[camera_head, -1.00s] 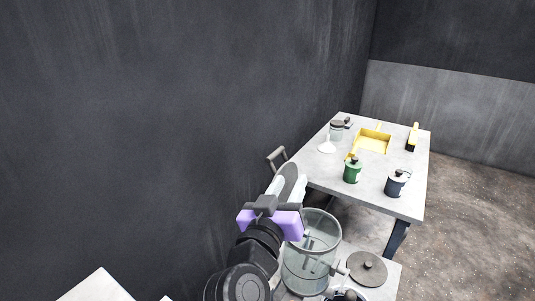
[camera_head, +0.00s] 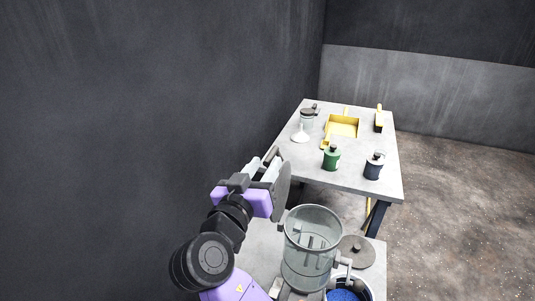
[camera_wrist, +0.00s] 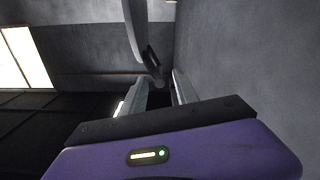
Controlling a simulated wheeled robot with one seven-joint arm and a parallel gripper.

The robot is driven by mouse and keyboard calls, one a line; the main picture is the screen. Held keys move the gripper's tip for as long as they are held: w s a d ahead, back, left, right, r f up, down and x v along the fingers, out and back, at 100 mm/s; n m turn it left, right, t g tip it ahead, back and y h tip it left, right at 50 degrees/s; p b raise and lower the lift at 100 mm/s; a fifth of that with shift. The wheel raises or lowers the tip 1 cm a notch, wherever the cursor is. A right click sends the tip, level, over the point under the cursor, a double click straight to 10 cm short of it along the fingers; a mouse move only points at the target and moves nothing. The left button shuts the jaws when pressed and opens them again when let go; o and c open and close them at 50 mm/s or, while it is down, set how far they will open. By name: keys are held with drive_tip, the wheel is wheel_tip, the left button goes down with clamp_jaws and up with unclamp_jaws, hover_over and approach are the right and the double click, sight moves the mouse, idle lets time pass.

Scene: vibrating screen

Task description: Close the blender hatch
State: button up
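The blender (camera_head: 312,262) is a clear, round vessel on the near table, with its top open. A grey disc, apparently its hatch (camera_head: 284,187), stands nearly upright at the back left of the rim. In the wrist view the hatch (camera_wrist: 134,28) shows edge-on at the top, with a dark handle-like part (camera_wrist: 152,64) near the fingertips. My gripper (camera_head: 266,164) is just left of the hatch. Its fingers show apart in the wrist view (camera_wrist: 161,88), with nothing clearly held between them. Whether a finger touches the hatch cannot be told.
A round grey lid (camera_head: 358,252) lies right of the blender, beside a pot with blue contents (camera_head: 347,294). The far table (camera_head: 355,180) holds a green canister (camera_head: 331,158), a dark canister (camera_head: 373,166) and a yellow dustpan (camera_head: 342,127). A dark wall (camera_head: 130,110) stands close on the left.

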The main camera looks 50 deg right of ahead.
drive_tip(key=shift+p+x, duration=0.35)
drive_tip(key=shift+x, duration=1.65)
clamp_jaws()
